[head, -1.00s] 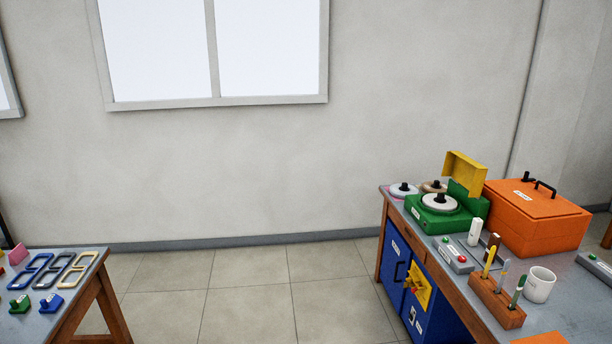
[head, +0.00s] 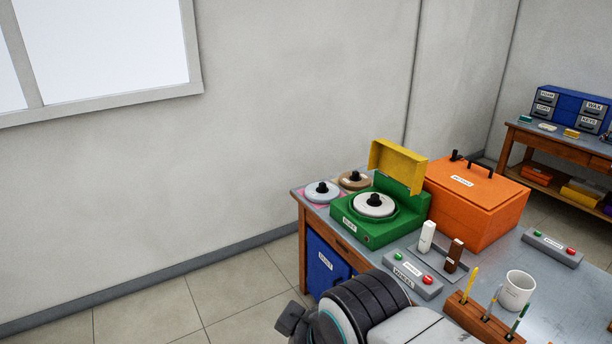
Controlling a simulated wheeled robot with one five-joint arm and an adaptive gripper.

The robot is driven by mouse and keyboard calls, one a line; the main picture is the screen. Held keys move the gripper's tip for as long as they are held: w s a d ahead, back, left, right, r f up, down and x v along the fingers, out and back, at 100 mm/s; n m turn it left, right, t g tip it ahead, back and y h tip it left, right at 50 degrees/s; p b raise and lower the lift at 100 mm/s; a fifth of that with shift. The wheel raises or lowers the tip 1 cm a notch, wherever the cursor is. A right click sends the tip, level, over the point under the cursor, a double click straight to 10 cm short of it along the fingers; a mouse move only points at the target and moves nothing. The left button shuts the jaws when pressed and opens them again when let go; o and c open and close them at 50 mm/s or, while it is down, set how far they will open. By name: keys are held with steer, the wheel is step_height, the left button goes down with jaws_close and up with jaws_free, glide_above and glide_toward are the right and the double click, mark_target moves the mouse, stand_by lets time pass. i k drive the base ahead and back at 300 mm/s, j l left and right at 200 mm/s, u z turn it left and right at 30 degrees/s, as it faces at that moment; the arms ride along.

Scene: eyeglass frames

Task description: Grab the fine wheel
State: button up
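Three wheels with black knobs are in the head view. A pale grey wheel (head: 322,191) lies on a pink patch at the table's far left corner. A tan-brown wheel (head: 354,180) lies just behind and to its right. A white wheel (head: 374,205) sits on top of the green machine (head: 382,228), whose yellow lid (head: 398,166) stands open. I cannot tell from any marking which one is the fine wheel. Part of my arm shows at the bottom, in front of the table; my gripper's fingers are not in view.
An orange box (head: 476,203) stands right of the green machine. Nearer are a control box (head: 413,279), a white stick, a brown stick, a wooden holder (head: 478,320) with tools, and a white mug (head: 516,290). Open floor (head: 235,285) lies left of the table.

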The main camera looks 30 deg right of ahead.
mark_target(373, 205)
steer(key=i+z, duration=0.15)
steer(key=i, duration=0.7)
steer(key=i+j+z, duration=0.1)
steer(key=i, duration=0.75)
steer(key=i+l+z, duration=0.2)
steer(key=i, duration=0.7)
steer(key=i+l+u, duration=0.2)
steer(key=l+u, duration=0.15)
steer(key=l, duration=0.15)
steer(key=i, duration=0.05)
